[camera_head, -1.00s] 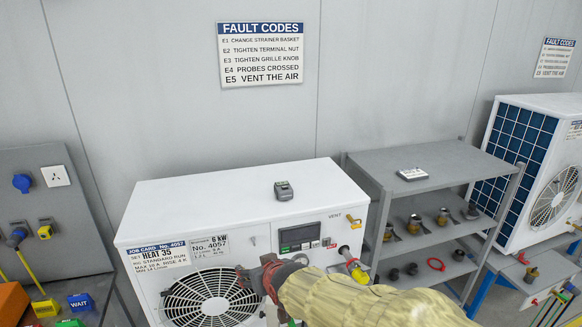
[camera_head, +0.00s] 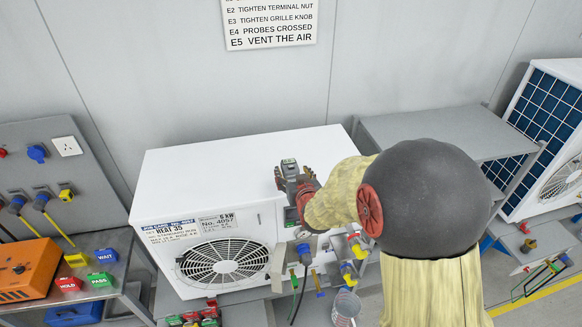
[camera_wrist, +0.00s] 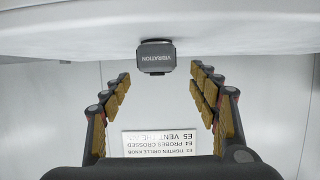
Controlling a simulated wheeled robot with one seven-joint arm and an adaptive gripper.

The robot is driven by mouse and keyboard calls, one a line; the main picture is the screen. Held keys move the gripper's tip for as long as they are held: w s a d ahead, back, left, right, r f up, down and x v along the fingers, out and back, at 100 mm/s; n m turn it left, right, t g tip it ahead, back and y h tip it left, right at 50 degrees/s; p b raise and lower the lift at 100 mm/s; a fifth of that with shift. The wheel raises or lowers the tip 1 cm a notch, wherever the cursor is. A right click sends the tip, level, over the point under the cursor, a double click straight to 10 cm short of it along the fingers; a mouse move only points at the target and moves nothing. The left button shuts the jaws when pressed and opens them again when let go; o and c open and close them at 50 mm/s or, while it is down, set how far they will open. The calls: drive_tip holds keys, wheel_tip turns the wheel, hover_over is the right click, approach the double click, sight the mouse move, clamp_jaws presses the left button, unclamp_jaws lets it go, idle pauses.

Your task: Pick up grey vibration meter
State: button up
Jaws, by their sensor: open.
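The grey vibration meter (camera_head: 289,168) sits on the white top of the pump unit (camera_head: 215,165), near its right part. In the wrist view the meter (camera_wrist: 156,57) shows upside down with the word VIBRATION on it, ahead of and between the finger lines. My gripper (camera_head: 293,181) is at the meter's near side, over the unit's front top edge. In the wrist view my gripper (camera_wrist: 160,84) has its fingers spread wide, with nothing held between them. In the head view my arm hides the right front of the unit, and I cannot tell whether the fingers touch the meter.
A grey shelf (camera_head: 430,130) stands right of the unit, partly behind my arm. A fault codes sign (camera_head: 270,22) hangs on the wall behind. An orange box (camera_head: 30,270) and coloured blocks lie on the left bench. The unit's top left of the meter is clear.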

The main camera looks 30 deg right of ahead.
sight(291, 166)
drive_tip(key=shift+d+r+p+x, duration=0.15)
drive_tip(key=shift+p+x, duration=0.4)
drive_tip(key=shift+x, duration=1)
drive_tip(key=shift+d+r+p+x, duration=0.15)
drive_tip(key=shift+p+x, duration=0.4)
drive_tip(key=shift+x, duration=1)
drive_tip(key=shift+a, duration=0.1)
drive_tip(key=c, duration=0.4)
drive_tip(key=c, duration=1.1)
clamp_jaws()
